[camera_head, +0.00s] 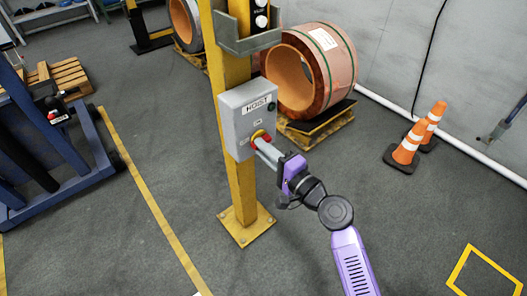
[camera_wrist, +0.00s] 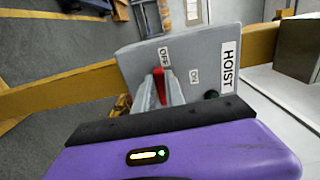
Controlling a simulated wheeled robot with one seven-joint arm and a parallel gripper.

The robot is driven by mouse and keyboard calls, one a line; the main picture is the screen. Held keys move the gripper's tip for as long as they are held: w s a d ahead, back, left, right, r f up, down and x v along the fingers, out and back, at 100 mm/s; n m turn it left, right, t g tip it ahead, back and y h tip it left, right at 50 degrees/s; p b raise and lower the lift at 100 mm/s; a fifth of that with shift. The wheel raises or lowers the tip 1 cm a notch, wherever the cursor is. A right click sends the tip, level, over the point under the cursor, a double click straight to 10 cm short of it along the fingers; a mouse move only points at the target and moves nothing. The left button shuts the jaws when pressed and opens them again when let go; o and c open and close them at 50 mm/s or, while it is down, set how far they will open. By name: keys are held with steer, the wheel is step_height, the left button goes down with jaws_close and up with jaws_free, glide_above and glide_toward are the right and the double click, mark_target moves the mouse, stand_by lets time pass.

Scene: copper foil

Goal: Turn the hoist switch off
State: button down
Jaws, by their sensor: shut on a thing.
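The hoist switch box (camera_head: 240,105) is a grey box labelled HOIST, fixed to a yellow post. Its red switch handle on a yellow base (camera_head: 260,137) sits low on the front face. My gripper (camera_head: 263,150) reaches the handle from the lower right and is shut on it. In the wrist view the box (camera_wrist: 205,55) appears turned sideways, with OFF and ON labels. The red handle (camera_wrist: 159,84) shows between my gripper's fingers (camera_wrist: 160,92) and points near the OFF label. The fingers hide part of the handle and its base.
The yellow post (camera_head: 238,190) stands on a floor plate. A copper coil (camera_head: 335,60) rests on a pallet behind it. Orange cones (camera_head: 406,147) stand at right by the wall. A blue cart frame (camera_head: 60,170) is at left. The floor around the post is mostly clear.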

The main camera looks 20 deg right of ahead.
steer(key=shift+f, duration=0.1)
stand_by(0.4)
steer(key=c, duration=1.4)
jaws_free()
steer(key=v, duration=0.8)
steer(key=shift+w, duration=0.1)
